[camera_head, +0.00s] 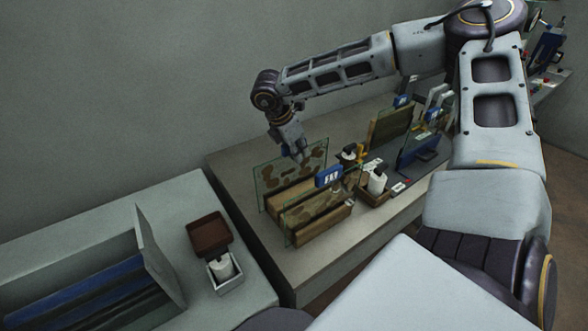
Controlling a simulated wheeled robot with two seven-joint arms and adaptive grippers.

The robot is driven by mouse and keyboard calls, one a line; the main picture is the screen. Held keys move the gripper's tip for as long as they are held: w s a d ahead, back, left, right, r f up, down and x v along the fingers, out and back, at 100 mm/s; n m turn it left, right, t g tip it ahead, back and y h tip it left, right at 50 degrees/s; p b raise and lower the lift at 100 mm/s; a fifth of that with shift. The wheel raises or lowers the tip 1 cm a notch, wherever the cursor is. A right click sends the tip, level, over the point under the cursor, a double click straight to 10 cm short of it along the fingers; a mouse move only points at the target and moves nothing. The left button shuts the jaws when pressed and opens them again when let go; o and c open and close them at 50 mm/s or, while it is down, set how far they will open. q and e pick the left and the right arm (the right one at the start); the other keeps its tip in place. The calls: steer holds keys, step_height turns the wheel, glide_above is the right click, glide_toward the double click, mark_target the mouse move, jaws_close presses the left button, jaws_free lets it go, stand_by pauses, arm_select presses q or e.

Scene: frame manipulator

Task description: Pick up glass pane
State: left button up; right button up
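A glass pane (275,176) with a greenish edge and brown patches stands upright at the back of a wooden holder (284,209) on the grey table. My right gripper (299,156) points down at the top edge of this pane, near its middle. Its fingertips are small and dark, so I cannot tell whether they are open or closed on the edge. A second clear pane (289,220) stands in front, by another wooden block (322,226). My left gripper is not in view.
A blue label sign (329,176), a small box with a white bottle (376,186) and upright framed boards (389,126) stand to the right. On the left counter are a brown tray (209,236) and an open case (150,262). The table's front left is clear.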

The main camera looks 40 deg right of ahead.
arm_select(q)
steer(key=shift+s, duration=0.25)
arm_select(e)
jaws_close()
steer(key=shift+r, duration=0.2)
steer(key=shift+w+r, duration=0.1)
steer(key=shift+r, duration=1)
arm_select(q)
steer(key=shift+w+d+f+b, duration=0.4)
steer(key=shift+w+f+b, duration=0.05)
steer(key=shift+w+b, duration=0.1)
arm_select(e)
step_height(320, 180, up, 16)
steer(key=shift+f, duration=0.25)
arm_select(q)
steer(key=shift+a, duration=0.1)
